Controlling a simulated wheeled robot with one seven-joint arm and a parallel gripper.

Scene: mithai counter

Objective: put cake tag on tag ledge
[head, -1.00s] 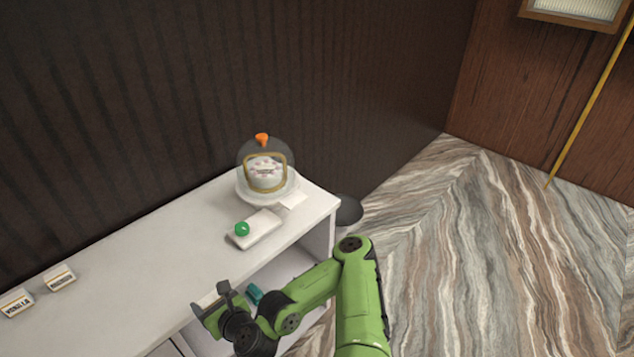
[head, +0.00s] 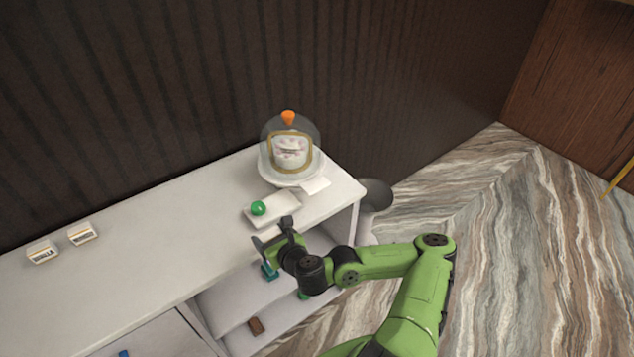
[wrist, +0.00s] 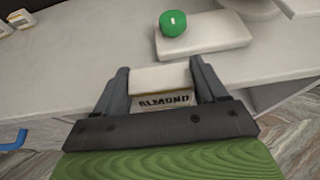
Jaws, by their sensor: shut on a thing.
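My gripper (head: 272,236) is shut on a small white tag (wrist: 163,92). In the wrist view the tag reads "ALMOND" and sits between both fingers; in the head view I cannot make it out. The gripper is by the counter's front edge, just in front of a white slab with a green ball-shaped knob (head: 258,208). A cake (head: 290,154) stands under a clear dome with an orange knob, on a white stand behind the slab. A flat white piece (head: 315,186), possibly the tag ledge, lies beside the stand's right front.
Two small labelled tags (head: 42,252) (head: 82,234) stand at the counter's left. The counter top (head: 160,240) between them and the slab is clear. Open shelves below hold a teal item (head: 269,271) and a brown block (head: 256,326). A dark wall rises behind.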

